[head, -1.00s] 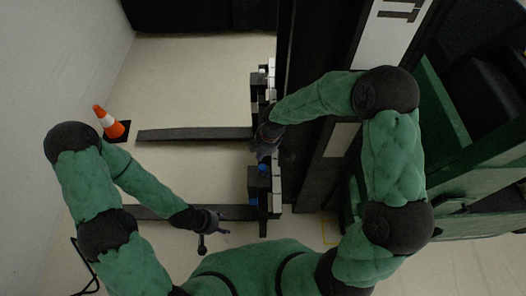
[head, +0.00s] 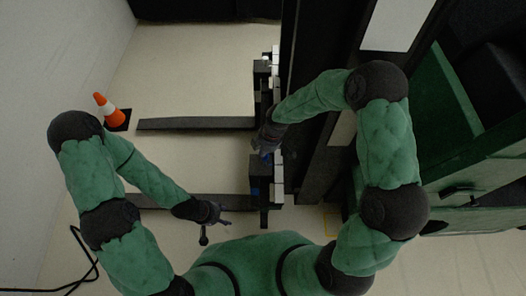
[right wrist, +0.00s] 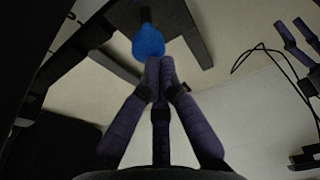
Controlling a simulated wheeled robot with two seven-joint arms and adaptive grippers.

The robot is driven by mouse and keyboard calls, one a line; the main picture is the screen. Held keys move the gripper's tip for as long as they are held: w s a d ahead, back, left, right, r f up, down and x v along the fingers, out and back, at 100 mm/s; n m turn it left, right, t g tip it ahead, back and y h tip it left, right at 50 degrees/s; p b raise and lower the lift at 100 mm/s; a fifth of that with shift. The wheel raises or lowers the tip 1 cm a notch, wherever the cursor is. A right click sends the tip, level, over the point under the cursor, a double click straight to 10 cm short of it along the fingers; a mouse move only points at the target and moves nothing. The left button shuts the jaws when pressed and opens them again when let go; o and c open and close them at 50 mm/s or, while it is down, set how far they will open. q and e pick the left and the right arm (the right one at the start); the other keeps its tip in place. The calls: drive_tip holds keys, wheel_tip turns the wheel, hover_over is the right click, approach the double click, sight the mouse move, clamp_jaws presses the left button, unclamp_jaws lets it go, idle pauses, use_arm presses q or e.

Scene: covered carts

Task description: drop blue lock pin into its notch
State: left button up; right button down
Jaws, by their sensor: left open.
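The blue lock pin (right wrist: 148,42) shows in the right wrist view as a rounded blue knob with a dark stem beyond it. In the head view the blue lock pin (head: 267,156) is a small blue spot at the dark block on the fork carriage. My right gripper (right wrist: 160,63) has its purple fingers together, with the tips at the knob's lower edge; I cannot tell whether they touch it. In the head view my right gripper (head: 264,145) is just above the block. My left gripper (head: 215,222) is open and empty near the lower fork. The notch cannot be made out.
Two dark forks (head: 195,123) reach left from the carriage. A dark block (head: 256,176) with a blue side sits on the carriage near the lower fork. The mast stands to the right, with a green cart (head: 455,95) beyond.

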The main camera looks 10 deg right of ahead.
drive_tip(key=x, duration=0.1)
drive_tip(key=b+x, duration=0.1)
drive_tip(key=x, duration=0.1)
drive_tip(key=shift+s+d+f, duration=0.15)
drive_tip(key=shift+d+f, duration=0.15)
drive_tip(key=shift+f, duration=0.05)
drive_tip(key=shift+r, duration=0.1)
drive_tip(key=shift+a+r, duration=0.1)
drive_tip(key=shift+r, duration=0.25)
drive_tip(key=r+p, duration=0.3)
drive_tip(key=shift+a+r, duration=0.3)
drive_tip(key=p+v, duration=0.3)
drive_tip(key=v, duration=0.6)
drive_tip(key=shift+r+p, duration=0.3)
drive_tip(key=shift+r, duration=0.05)
drive_tip(key=shift+s+d+f, duration=0.1)
drive_tip(key=shift+d, duration=0.05)
